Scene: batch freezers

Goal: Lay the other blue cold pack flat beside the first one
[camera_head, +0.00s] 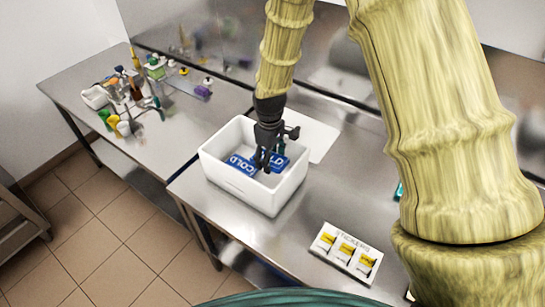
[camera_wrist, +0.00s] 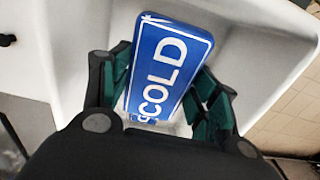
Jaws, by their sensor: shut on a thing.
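Two blue cold packs with white "COLD" lettering are inside a white open box (camera_head: 283,194). The first cold pack (camera_head: 238,166) lies at the left of the box floor. The other cold pack (camera_head: 279,163) is at the right, partly behind my fingers. My gripper (camera_head: 266,162) reaches down into the box and is shut on this pack. In the wrist view a blue pack (camera_wrist: 168,62) shows between the green-padded fingers of my gripper (camera_wrist: 165,100). Whether the held pack touches the box floor cannot be told.
The white box stands on a steel table, with a white board (camera_head: 317,138) behind it. A white tray with yellow-marked packets (camera_head: 345,252) lies at the front right. Bottles and other small items (camera_head: 128,95) crowd the left table. Bare steel lies between box and tray.

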